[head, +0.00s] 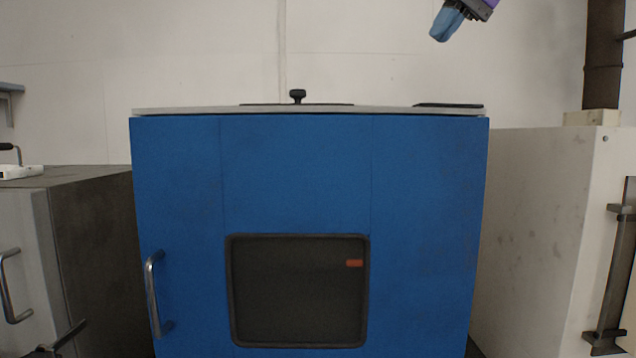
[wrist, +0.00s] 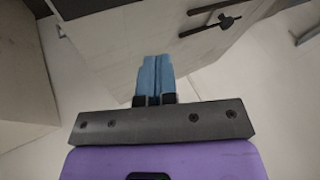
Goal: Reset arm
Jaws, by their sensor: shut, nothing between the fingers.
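My gripper (head: 446,24) shows at the top right of the head view, raised in the air above the right part of the blue cabinet. Its blue fingers point down and to the left. In the wrist view the two blue fingers (wrist: 155,75) lie side by side, shut, with nothing between them. The blue sieve shaker cabinet (head: 300,180) stands in the middle of the head view. It has a dark window (head: 298,295), a metal handle (head: 156,295) at its left and a black knob (head: 297,96) on its pale top.
A grey cabinet (head: 95,260) with a handle stands at the left, and a white cabinet (head: 540,220) with a long handle at the right. A dark post (head: 603,55) rises above the white cabinet. The air around my gripper is clear, with a pale wall (head: 190,50) behind.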

